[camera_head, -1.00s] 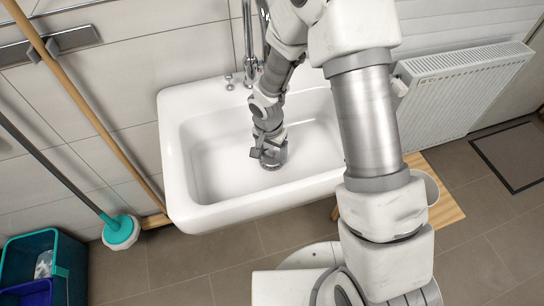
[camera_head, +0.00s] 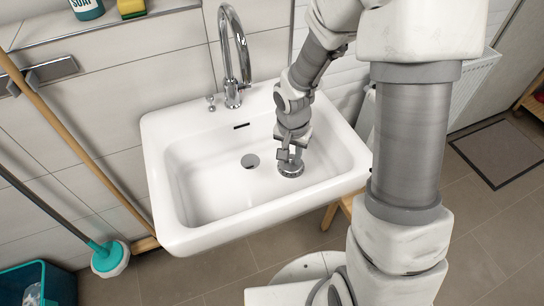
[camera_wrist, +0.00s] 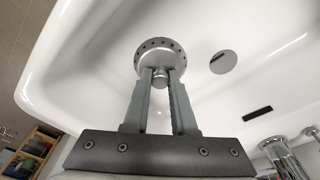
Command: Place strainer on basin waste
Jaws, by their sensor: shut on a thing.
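My gripper (camera_wrist: 162,84) is shut on the knob of the strainer (camera_wrist: 160,55), a round grey metal disc with small holes around its rim. In the head view the strainer (camera_head: 291,168) is in the white basin (camera_head: 205,205), to the right of the waste and apart from it. I cannot tell whether it touches the basin floor. The basin waste (camera_head: 250,161) is a dark grey round spot in the basin floor. In the wrist view the waste (camera_wrist: 223,62) is a plain grey disc to the right of the strainer.
A chrome tap (camera_head: 236,60) stands at the basin's back edge, with a small fitting (camera_head: 211,102) beside it. A dark overflow slot (camera_head: 241,126) is in the back wall. The left basin floor is clear.

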